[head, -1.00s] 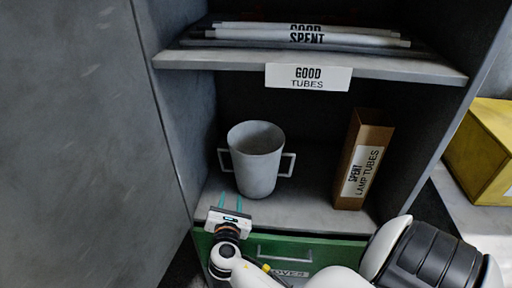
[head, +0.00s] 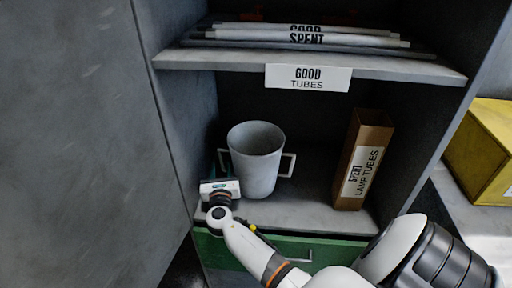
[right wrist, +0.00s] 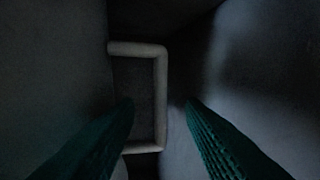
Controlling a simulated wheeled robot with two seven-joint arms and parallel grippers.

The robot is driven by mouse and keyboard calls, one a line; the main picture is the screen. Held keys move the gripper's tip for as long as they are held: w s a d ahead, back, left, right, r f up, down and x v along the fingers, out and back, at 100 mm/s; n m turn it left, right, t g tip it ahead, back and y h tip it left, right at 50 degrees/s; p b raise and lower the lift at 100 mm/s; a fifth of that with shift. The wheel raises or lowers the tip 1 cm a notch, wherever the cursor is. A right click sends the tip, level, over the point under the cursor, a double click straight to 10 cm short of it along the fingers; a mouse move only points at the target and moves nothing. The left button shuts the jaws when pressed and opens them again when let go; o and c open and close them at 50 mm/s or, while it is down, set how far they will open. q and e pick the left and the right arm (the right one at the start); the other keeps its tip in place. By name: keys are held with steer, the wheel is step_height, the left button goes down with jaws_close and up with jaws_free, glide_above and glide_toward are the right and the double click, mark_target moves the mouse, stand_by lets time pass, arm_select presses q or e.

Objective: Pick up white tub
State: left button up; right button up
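The white tub (head: 257,160) stands upright on the cabinet's lower shelf, with a square handle on each side. My right gripper (head: 217,166) is at the tub's left side, by its left handle. In the right wrist view the two green fingers (right wrist: 160,115) are apart, and the handle (right wrist: 160,95) shows ahead between them. I see no contact between the fingers and the handle. My left gripper is not in view.
A brown box labelled spent lamp tubes (head: 363,160) stands right of the tub. An upper shelf (head: 220,59) with tubes is above. The cabinet's left wall (head: 185,120) is close to my right gripper. A green drawer (head: 320,252) is below, and a yellow box (head: 482,150) is outside at right.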

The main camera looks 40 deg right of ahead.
steer(key=shift+x, duration=0.95)
steer(key=shift+c, duration=0.4)
jaws_close()
steer(key=shift+r, duration=0.15)
